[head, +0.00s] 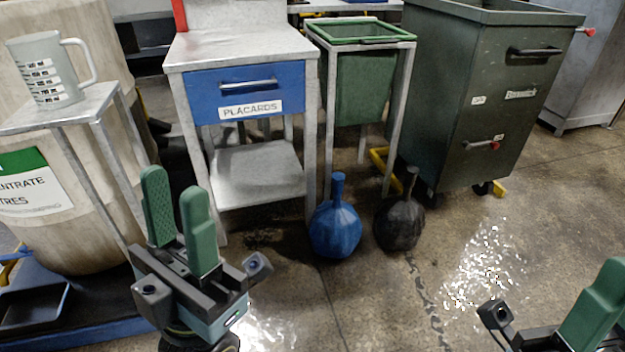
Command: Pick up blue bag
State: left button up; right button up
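The blue bag (335,231) stands upright on the floor near the middle of the head view, its twisted neck pointing up. A black bag (400,224) stands just to its right, a small gap apart. My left gripper (178,218) is at the lower left, nearer to me than the blue bag and left of it. Its two green fingers point up with a gap between them, and nothing is between them. My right gripper (592,308) is at the lower right edge, partly cut off by the frame, so its opening cannot be judged. Neither gripper touches a bag.
A metal table with a blue placards drawer (246,91) stands behind the bags. A green bin in a frame (365,88) and a dark green wheeled compactor (480,110) stand right of it. A measuring jug (48,72) sits on a stand at left. The floor in front is clear.

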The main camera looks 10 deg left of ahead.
aim_at(335, 232)
jog(key=u, duration=0.15)
jog(key=i, duration=1.8)
jog(key=z, duration=0.3)
